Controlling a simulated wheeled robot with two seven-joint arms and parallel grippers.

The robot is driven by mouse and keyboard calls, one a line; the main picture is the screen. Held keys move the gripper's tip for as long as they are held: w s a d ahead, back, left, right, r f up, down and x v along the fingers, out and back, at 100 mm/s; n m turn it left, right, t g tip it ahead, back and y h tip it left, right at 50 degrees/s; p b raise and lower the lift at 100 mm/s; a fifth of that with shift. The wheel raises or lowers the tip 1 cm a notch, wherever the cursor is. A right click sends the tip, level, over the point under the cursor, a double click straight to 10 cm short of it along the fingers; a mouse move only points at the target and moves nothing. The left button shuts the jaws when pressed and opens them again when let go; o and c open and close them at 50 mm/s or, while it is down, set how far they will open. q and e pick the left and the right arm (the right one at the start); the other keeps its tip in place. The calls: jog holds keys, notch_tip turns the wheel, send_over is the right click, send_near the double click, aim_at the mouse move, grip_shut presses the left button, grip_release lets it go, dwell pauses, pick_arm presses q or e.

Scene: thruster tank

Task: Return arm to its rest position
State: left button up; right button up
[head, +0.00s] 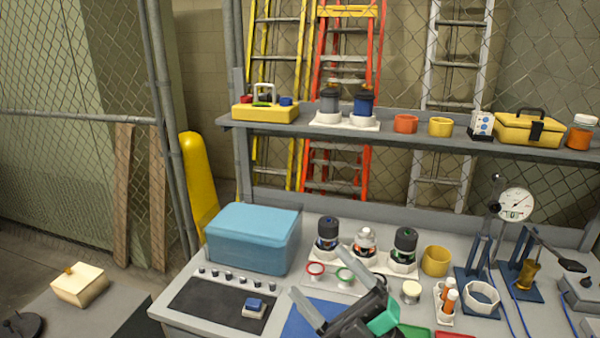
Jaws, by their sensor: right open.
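My right gripper (318,274) shows at the bottom middle of the head view, over the front part of the grey workbench (175,316). Its two grey fingers point up and left and are spread apart, with nothing seen between them. A blue mat (300,322) lies partly hidden behind the fingers. A green piece shows beside the gripper's body; I cannot tell what it belongs to. My left gripper is not in view.
A blue box (250,240) stands left of the gripper. Behind it are a red ring (315,268), a green ring (345,275) and thrusters on a white stand (400,267). A yellow cup (436,261) and gauge stand (516,205) are right. A shelf (395,128) runs above.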

jog(key=w+d+f+m+t+h, duration=0.25)
jog(key=d+f+m+h, duration=0.3)
jog(key=m+h, duration=0.35)
jog(key=w+d+f+m+t+h, duration=0.2)
jog(key=d+f+m+t+h, duration=0.2)
jog(key=d+m+h, duration=0.3)
jog(key=s+d+f+m+g+h, duration=0.2)
jog(key=f+m+g+h, duration=0.1)
jog(key=f, duration=0.3)
jog(key=s+d+f+m+g+h, duration=0.2)
jog(key=d+f+g, duration=0.1)
jog(key=f, duration=0.3)
jog(key=s+d+f+m+g, duration=0.1)
jog(key=s+f+g, duration=0.5)
jog(key=s, duration=0.4)
jog(key=s+d+f+m+g, duration=0.1)
jog(key=s+f+g, duration=0.4)
jog(key=s+f, duration=0.35)
notch_tip(320, 180, down, 31)
jog(key=s+g, duration=0.1)
jog(key=s+d+f+g, duration=0.1)
jog(key=s+d+f, duration=0.2)
jog(key=s+f, duration=1.6)
jog(key=shift+s+n, duration=0.25)
jog(key=shift+n, duration=0.15)
